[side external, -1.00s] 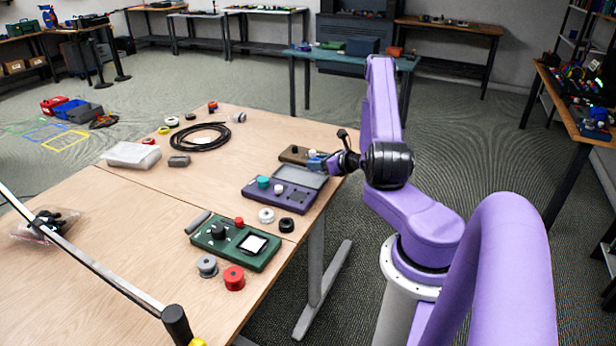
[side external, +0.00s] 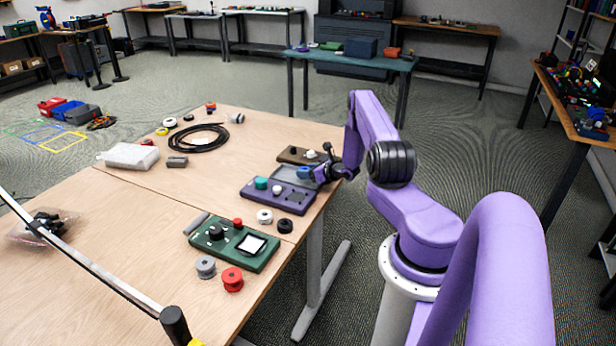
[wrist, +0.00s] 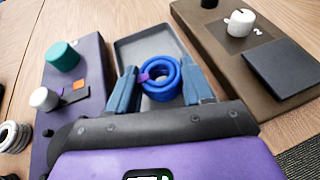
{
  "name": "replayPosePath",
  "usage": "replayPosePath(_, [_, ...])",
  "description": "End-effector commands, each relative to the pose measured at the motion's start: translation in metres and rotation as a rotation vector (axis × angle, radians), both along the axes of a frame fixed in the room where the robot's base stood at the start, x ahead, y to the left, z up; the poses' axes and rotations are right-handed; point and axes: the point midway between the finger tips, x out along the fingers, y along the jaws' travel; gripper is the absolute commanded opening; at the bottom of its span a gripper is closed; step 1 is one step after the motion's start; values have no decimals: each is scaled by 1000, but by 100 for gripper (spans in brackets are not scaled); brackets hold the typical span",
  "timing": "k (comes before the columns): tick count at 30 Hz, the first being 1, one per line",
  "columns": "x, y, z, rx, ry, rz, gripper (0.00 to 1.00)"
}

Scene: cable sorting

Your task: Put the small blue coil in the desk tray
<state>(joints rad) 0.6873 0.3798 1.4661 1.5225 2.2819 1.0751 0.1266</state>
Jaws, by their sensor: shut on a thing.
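My gripper (side external: 310,173) is at the far right part of the table. In the wrist view its blue fingers (wrist: 160,88) are on either side of the small blue coil (wrist: 166,84), shut on it. The coil is a ring of several turns with a purple tie. It overlaps a shallow grey tray (wrist: 127,52), which lies between a purple panel and a brown panel. The tray's near part is hidden by the coil and gripper. I cannot tell whether the coil touches the tray floor. In the side view the tray (side external: 287,173) is partly hidden by my gripper.
The purple panel (side external: 250,194) has teal and white knobs close to my gripper. The brown panel (side external: 289,155) with a white knob stands behind. A green panel (side external: 205,235), several spools and a black cable loop (side external: 200,138) lie on the table.

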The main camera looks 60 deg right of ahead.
Motion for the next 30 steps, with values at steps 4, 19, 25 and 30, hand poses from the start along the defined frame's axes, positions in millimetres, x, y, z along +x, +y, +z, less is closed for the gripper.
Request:
replayPosePath(4, [0,0,-16,0,0,0,14])
replayPosePath(19, [0,0,-24,-2,-1,-1,14])
replayPosePath(25, [-1,0,-23,-1,0,0,61])
replayPosePath(30, [0,0,-22,-1,0,0,61])
